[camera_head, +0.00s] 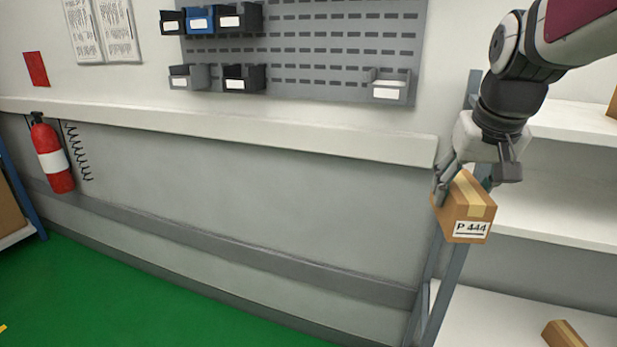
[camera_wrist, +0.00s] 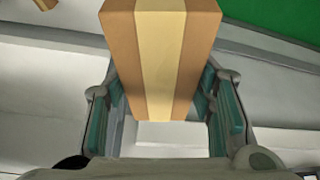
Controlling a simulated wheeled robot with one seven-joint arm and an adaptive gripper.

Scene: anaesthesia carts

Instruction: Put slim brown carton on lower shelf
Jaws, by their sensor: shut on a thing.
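A slim brown carton (camera_head: 466,208) with a tan tape strip and a label reading "P 444" is held in my gripper (camera_head: 466,178) in the head view. It hangs tilted in the air in front of the shelf rack's left post. In the wrist view the carton (camera_wrist: 160,60) sits between the two teal-padded fingers (camera_wrist: 168,110), which are shut on it. The rack's lower shelf (camera_head: 490,318) is at the bottom right, below the carton. A middle shelf (camera_head: 550,212) is behind and to the right of the carton.
Another brown carton (camera_head: 563,335) lies on the lower shelf near the right. An upper shelf (camera_head: 575,122) holds part of a box (camera_head: 613,104). The rack's blue-grey post (camera_head: 446,285) stands close below the carton. A fire extinguisher (camera_head: 53,155) hangs far left. The green floor (camera_head: 150,310) is clear.

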